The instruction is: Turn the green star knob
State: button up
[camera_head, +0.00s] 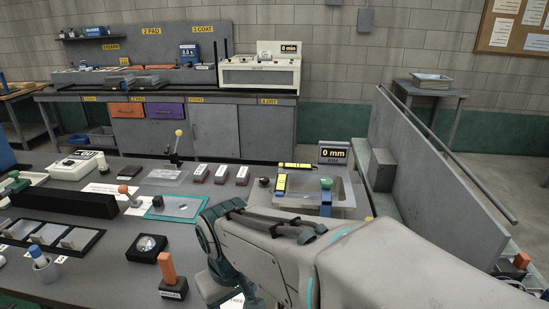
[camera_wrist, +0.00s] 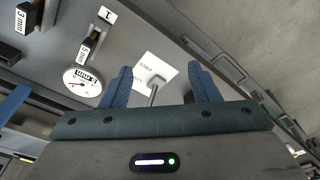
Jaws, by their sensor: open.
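A green knob (camera_head: 326,183) stands on the clear-sided unit beside the "0 mm" display (camera_head: 333,153) in the head view. Another green handle (camera_head: 14,184) shows at the far left edge. Both are too small to make out a star shape. My gripper (camera_wrist: 158,70) shows in the wrist view with its two blue fingers spread apart and nothing clamped between them. A grey metal post with a squarish head (camera_wrist: 155,86) shows between the fingers, over a white printed sheet (camera_wrist: 147,69). No green knob shows in the wrist view. In the head view my arm hides the fingers.
In the head view, an orange-handled block (camera_head: 170,275), a round black-framed piece (camera_head: 146,247) and a teal-edged plate (camera_head: 176,207) stand left of my arm.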

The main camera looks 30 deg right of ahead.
notch_tip(320, 180, up, 5)
jog(key=d+n+g+h+p, duration=0.1)
jog(key=d+h+p, duration=0.1)
jog(key=d+p, duration=0.15)
jog(key=n+g+h, duration=0.3)
jog(key=n+h, duration=1.2)
jog(key=h, duration=0.1)
send_near(321, 185)
jog(key=d+p, duration=0.1)
jog(key=d, duration=0.3)
jog(key=s+d+p, duration=0.1)
jog(key=d, duration=0.3)
jog(key=d+p, duration=0.1)
jog(key=d, duration=0.3)
jog(key=shift+s+r, duration=0.1)
jog(key=shift+s, duration=0.2)
jog(key=c, duration=1)
